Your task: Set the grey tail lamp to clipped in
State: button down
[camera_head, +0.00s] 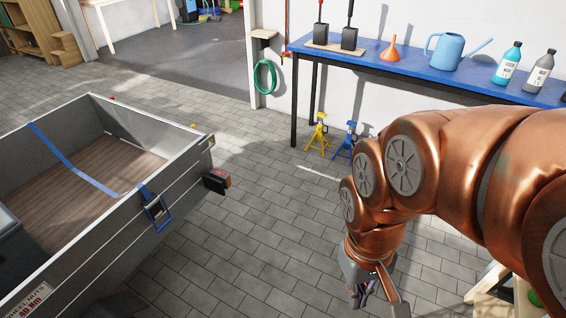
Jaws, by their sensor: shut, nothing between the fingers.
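The tail lamp (217,181) shows as a small dark grey box with a red and pale lens. My gripper (368,292) hangs below my copper arm at the lower middle, pointing down over the paved floor. Its fingers are shut and empty. It is well to the right of the lamp and apart from it.
A blue strap with a buckle (156,208) hangs over the trailer's side. A blue bench (430,75) with a watering can (450,50), funnel (389,51) and bottles stands at the back. Yellow (319,135) and blue (347,142) stands are under it. Paving between trailer and gripper is clear.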

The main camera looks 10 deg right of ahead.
aim_at(223, 176)
jog(key=z, duration=0.75)
jog(key=i, duration=3.35)
jog(key=u, duration=3.4)
